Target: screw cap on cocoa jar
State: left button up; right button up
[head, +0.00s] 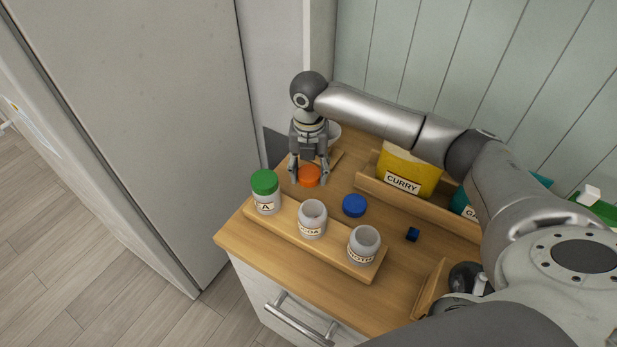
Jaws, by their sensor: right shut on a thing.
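The cocoa jar (312,220) is the middle of three jars on a wooden rack; its label ends in "OA" and its top is open. My right gripper (309,178) points down behind the jars, shut on an orange cap (309,175) with a finger at each side. I cannot tell whether the cap touches the counter. A blue cap (354,206) lies loose on the counter behind the rack. My left gripper is not in view.
A green-capped jar (265,190) and another open jar (364,246) flank the cocoa jar on the rack (334,254). A wooden holder (385,194) with a yellow CURRY packet (408,172) stands behind. A small dark blue cube (412,234) lies right of the blue cap.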

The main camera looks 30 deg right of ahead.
jog(key=s+a+r+b, duration=0.1)
jog(key=s+r, duration=0.3)
jog(key=r, duration=0.1)
jog(key=shift+s+a, duration=0.2)
jog(key=shift+s, duration=0.1)
jog(key=s+r, duration=0.1)
jog(key=s, duration=0.1)
jog(key=s+a+r+b, duration=0.1)
jog(key=s, duration=0.2)
jog(key=s+a+r, duration=0.1)
jog(key=s+r, duration=0.1)
jog(key=s, duration=0.1)
jog(key=shift+a+b, duration=0.25)
jog(key=shift+b, duration=0.05)
jog(key=shift+c, duration=0.2)
